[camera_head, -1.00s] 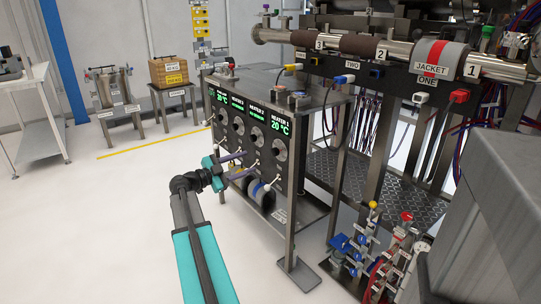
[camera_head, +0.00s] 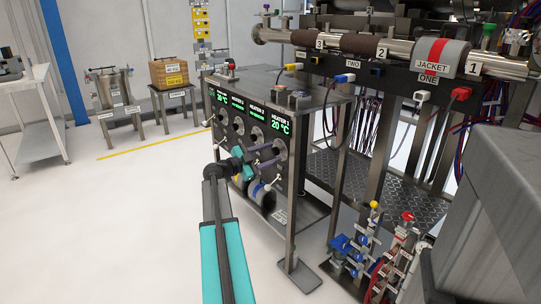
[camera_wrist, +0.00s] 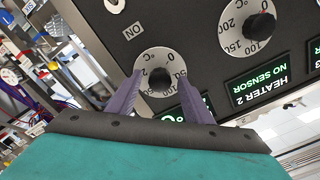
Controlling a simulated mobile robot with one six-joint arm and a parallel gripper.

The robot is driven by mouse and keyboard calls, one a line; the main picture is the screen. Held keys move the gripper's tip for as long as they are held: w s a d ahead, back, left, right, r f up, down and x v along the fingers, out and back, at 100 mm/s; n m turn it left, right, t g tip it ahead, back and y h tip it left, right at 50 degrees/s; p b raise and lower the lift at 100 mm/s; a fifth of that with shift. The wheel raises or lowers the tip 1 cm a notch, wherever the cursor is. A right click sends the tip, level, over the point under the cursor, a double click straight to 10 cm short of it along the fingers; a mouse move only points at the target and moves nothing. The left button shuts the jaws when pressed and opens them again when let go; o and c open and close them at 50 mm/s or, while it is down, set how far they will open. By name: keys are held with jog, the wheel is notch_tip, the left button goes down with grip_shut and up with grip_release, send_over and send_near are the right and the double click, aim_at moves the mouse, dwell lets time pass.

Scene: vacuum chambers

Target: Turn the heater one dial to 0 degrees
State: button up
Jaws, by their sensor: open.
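The heater one dial (camera_wrist: 160,70) is a pale round plate with printed numbers and a black knob in its middle; it appears upside down in the wrist view. In the head view the dial (camera_head: 281,149) sits on the dark panel below the green HEATER 1 display (camera_head: 279,129), which reads 20 °C. My gripper (camera_wrist: 160,79) is open, its two purple fingers on either side of the knob. I cannot tell whether they touch it. In the head view my gripper (camera_head: 271,152) is just in front of this dial. The fingers partly hide the display in the wrist view.
The heater 2 dial (camera_wrist: 251,22) is close beside, with a NO SENSOR display (camera_wrist: 260,85). More dials run left along the heater cabinet (camera_head: 307,103). A metal frame post (camera_head: 293,215) stands to its right. The floor (camera_head: 110,220) on the left is clear.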

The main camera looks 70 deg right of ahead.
jog(key=shift+s+d, duration=0.15)
jog(key=shift+d, duration=0.05)
jog(key=c, duration=1.1)
jog(key=shift+o, duration=0.2)
